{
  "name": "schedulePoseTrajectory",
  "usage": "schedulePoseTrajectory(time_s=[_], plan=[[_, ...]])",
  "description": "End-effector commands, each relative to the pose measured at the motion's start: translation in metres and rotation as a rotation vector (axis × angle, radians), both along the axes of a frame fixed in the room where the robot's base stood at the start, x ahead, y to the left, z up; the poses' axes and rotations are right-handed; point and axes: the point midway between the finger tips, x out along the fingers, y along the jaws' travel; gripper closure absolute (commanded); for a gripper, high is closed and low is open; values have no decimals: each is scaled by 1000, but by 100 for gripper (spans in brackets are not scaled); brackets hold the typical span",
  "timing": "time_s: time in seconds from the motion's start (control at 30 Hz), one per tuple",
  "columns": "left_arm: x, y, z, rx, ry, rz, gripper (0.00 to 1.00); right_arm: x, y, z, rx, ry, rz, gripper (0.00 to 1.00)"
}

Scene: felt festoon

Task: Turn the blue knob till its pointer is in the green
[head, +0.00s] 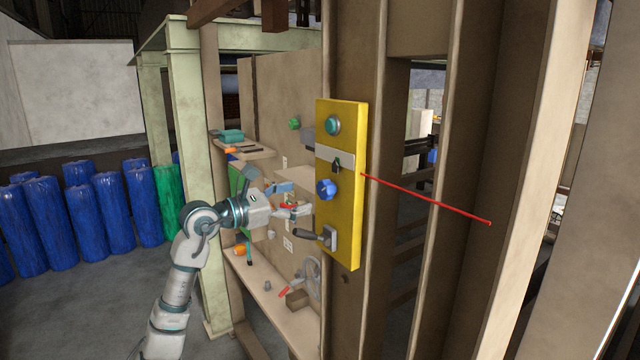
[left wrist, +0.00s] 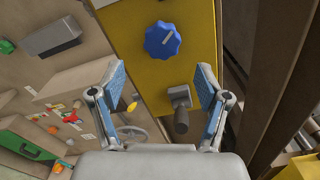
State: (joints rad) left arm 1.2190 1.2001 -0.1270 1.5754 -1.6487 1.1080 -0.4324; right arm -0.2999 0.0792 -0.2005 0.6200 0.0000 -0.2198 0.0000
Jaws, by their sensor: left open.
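In the left wrist view the knob (left wrist: 162,40) is lobed, with a pale pointer line slanting up to the right; the green patch is not seen there. My left gripper (head: 308,210) is open and empty, left of the panel and near the knob. Its fingers (left wrist: 161,92) spread below the knob in the left wrist view, apart from it. My right gripper is not in view.
A dark lever handle (head: 308,234) on a grey base sticks out below the knob, close to my fingers. A green button (head: 333,125) is at the panel's top. Shelves with tools (head: 240,150) stand behind. A red rod (head: 430,199) extends right.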

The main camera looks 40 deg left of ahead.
Motion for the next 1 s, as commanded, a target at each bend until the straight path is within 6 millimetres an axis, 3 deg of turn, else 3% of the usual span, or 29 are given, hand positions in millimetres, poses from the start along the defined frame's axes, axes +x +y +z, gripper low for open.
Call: schedulePoseTrajectory(time_s=[0.1,0.33,0.77,1.0], plan=[[27,-9,4,-2,-1,-4,24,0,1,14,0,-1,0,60],[62,-13,1,-6,-1,-1,24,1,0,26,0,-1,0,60],[73,-17,-1,-4,-2,0,24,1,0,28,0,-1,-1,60],[73,-19,0,-2,-2,1,82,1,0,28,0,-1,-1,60]])
